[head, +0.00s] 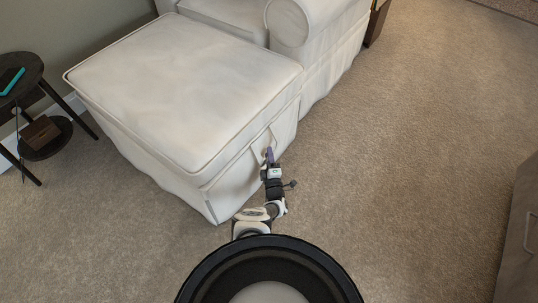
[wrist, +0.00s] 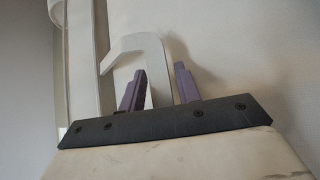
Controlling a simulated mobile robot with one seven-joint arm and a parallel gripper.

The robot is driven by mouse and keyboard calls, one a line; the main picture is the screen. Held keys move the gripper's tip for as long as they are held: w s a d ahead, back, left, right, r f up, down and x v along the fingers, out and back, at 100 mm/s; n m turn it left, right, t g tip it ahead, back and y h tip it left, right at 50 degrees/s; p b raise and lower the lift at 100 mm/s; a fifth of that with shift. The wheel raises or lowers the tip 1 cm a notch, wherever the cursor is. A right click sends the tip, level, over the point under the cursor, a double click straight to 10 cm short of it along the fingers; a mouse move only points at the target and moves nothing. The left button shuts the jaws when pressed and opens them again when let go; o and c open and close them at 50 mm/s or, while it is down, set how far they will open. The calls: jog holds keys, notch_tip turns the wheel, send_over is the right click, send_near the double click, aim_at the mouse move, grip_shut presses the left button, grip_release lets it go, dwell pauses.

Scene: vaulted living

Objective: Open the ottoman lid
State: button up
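The white ottoman (head: 180,85) stands in front of a white armchair, and its piped lid lies flat and closed on top. A light fabric pull strap (head: 262,143) hangs on its right side; it shows as a looped band in the wrist view (wrist: 145,45). My gripper (head: 268,155) is at this strap, close to the ottoman's side. In the wrist view its two purple fingers (wrist: 158,82) are apart, with one leg of the strap between them. The strap does not look pinched.
A dark round side table (head: 18,75) with a lower shelf stands at the left, holding a teal item (head: 10,80) and a brown box (head: 42,131). The white armchair (head: 300,35) is behind the ottoman. A grey cabinet (head: 522,235) stands at the right edge. Carpet between is clear.

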grip_shut()
